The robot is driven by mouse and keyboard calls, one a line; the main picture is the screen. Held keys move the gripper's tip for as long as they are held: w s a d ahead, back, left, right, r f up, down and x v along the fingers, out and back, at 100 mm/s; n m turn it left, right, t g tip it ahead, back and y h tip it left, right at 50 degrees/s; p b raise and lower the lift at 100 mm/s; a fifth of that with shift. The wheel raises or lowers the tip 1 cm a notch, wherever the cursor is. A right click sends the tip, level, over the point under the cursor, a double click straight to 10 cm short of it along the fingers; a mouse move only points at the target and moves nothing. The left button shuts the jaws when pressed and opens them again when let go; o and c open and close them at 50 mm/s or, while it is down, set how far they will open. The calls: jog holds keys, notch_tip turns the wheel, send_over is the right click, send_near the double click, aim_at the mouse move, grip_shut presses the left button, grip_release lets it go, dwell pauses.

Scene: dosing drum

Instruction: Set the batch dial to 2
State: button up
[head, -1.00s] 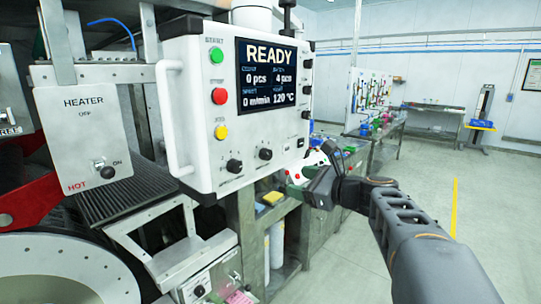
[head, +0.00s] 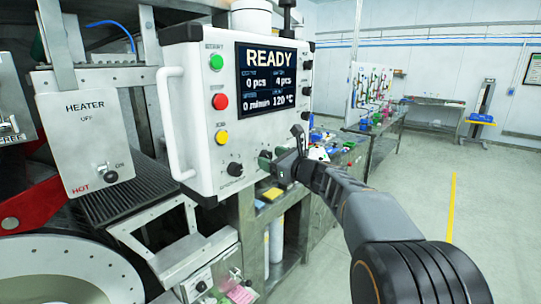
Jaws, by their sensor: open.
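The white control panel (head: 200,120) stands left of centre in the head view, with a dark screen (head: 266,78) reading READY, 0 pcs, 4 pcs, 0 m/min and 120 °C. A black dial (head: 235,169) is visible on the lower part of the panel. My gripper (head: 267,159) is open at the panel's lower right, over the place of a second dial. It hides that dial, and I cannot tell whether the fingers are around it or touching it. The dial labels are too small to read.
Green, red and yellow buttons (head: 221,137) line the panel above the visible dial. A white handle (head: 174,125) is on its left side. A heater box (head: 85,140) and red lever (head: 35,205) stand farther left. The floor (head: 490,210) at right is clear.

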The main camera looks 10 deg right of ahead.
jog(key=shift+w+a, duration=0.25)
jog(key=shift+w, duration=0.15)
jog(key=shift+c, duration=0.3)
jog(key=c, duration=0.9)
jog(key=shift+o, duration=0.2)
jog(key=shift+f, duration=0.1)
jog(key=shift+b, duration=0.5)
